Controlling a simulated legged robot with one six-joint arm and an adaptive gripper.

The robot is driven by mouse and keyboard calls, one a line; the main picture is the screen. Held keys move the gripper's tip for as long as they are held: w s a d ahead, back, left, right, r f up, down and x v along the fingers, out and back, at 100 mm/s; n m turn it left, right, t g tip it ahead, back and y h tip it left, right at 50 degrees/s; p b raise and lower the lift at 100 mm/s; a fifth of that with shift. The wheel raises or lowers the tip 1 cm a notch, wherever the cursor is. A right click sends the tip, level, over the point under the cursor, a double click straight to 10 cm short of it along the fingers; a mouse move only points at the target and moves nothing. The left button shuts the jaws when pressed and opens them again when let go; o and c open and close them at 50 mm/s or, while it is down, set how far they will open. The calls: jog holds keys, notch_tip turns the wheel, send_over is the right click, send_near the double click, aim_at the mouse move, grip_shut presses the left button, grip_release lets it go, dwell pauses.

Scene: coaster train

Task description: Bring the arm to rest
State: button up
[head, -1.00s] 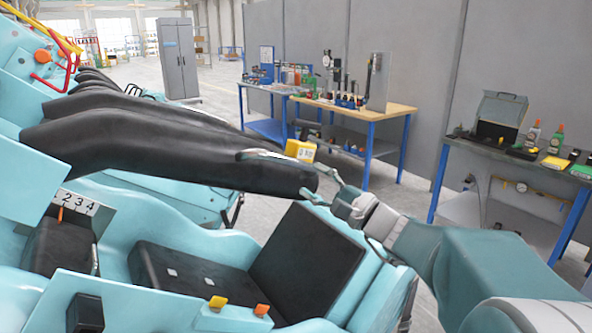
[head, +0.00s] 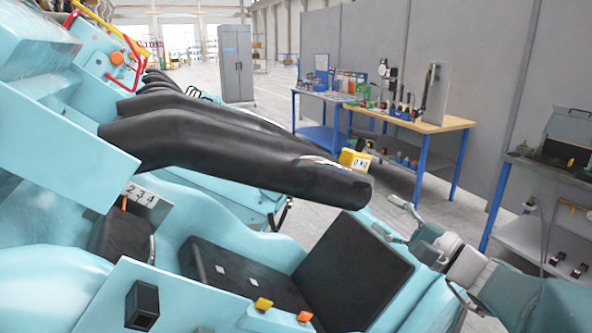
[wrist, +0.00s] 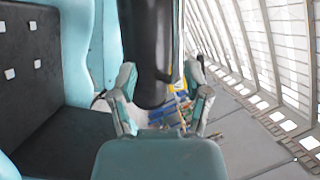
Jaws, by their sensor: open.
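My gripper (head: 383,215) is open and empty, just to the right of and below the rounded end of a black padded restraint bar (head: 230,148) in the head view. In the wrist view the fingers of my gripper (wrist: 160,85) are spread wide, and the black bar (wrist: 150,45) shows between them, beyond the tips. No contact with the bar is visible. My arm reaches in from the lower right of the head view.
The teal coaster car has a black seat (head: 350,265) below the bar. A yellow numbered block (head: 354,160) shows behind the bar. Workbenches with blue legs (head: 425,124) stand along the grey wall. Open floor lies between car and benches.

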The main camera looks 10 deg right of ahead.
jog(key=s+a+f+n+g+h, duration=0.3)
jog(key=s+a+f+n+g, duration=0.5)
jog(key=s+a+f+g, duration=0.45)
jog(key=s+d+f+n+t+h, duration=0.1)
jog(key=s+d+f+n+h, duration=0.1)
jog(key=s+d+n+h, duration=0.3)
jog(key=s+n+h, duration=0.1)
jog(key=n+h, duration=0.1)
jog(key=h, duration=0.2)
jog(key=shift+t, duration=0.35)
